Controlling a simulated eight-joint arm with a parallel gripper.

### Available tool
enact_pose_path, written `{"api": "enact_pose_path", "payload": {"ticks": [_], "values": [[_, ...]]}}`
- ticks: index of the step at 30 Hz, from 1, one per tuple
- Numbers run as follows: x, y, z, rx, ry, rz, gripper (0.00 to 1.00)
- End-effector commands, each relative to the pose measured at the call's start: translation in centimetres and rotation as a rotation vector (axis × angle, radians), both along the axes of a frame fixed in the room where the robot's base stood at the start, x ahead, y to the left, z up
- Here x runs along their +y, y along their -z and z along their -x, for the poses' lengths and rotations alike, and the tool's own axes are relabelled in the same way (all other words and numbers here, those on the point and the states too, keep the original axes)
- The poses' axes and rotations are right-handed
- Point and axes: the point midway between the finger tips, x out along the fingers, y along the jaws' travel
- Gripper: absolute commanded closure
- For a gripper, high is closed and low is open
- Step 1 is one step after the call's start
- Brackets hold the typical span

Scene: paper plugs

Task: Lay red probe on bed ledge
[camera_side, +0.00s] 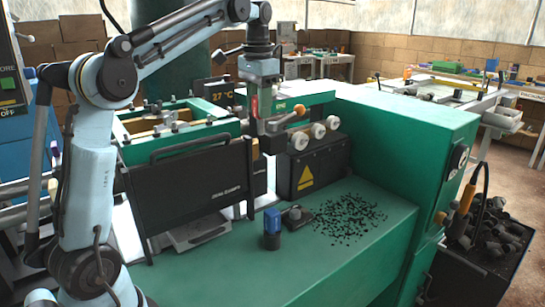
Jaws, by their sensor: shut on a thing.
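My gripper (272,141) hangs pointing down in front of the machine's rollers, above the green bed ledge (300,270). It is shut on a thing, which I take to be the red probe. A narrow red part (253,105) shows at the left side of the gripper; the rest of the probe is too small or hidden to make out. The gripper is well above the ledge surface and apart from it. The ledge is flat and green, with its front part bare.
A blue and black cylinder (272,229) and a small dark block with a knob (296,215) stand on the ledge. Dark crumbs (348,215) lie to their right. A black guard panel (195,192) and a black box with a yellow triangle (307,176) stand behind.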

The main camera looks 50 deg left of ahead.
Motion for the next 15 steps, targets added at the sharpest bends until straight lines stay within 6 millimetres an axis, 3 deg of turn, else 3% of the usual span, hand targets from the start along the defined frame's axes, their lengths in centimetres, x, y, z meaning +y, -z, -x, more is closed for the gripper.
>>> {"api": "enact_pose_path", "payload": {"ticks": [8,15], "values": [[-8.2,4.4,1.7,-0.071,0.012,-0.093,1.00],[-14.6,10.3,5.4,-0.151,0.067,-0.188,1.00]]}}
